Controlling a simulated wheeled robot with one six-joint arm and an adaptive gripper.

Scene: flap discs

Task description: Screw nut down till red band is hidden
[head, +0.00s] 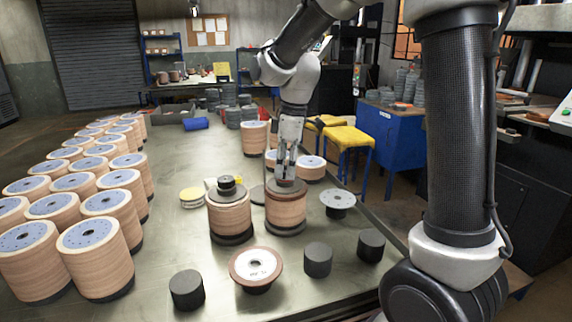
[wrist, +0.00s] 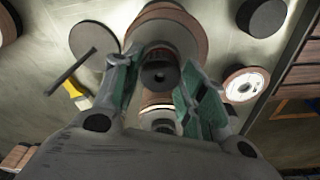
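My gripper (head: 287,172) points down over the right-hand disc stack (head: 286,210), which has a dark brown plate on top. A brown-rimmed round piece (wrist: 200,30) lies beyond the nut. The stack to the left (head: 230,217) carries a stepped black nut (head: 228,184) on top.
Black cylinders (head: 187,290) and a white-faced flap disc (head: 256,264) stand in front. A grey flanged piece (head: 338,199) is to the right. Rows of disc stacks (head: 103,233) fill the left. A yellow-topped round piece (head: 192,194) lies behind the left stack.

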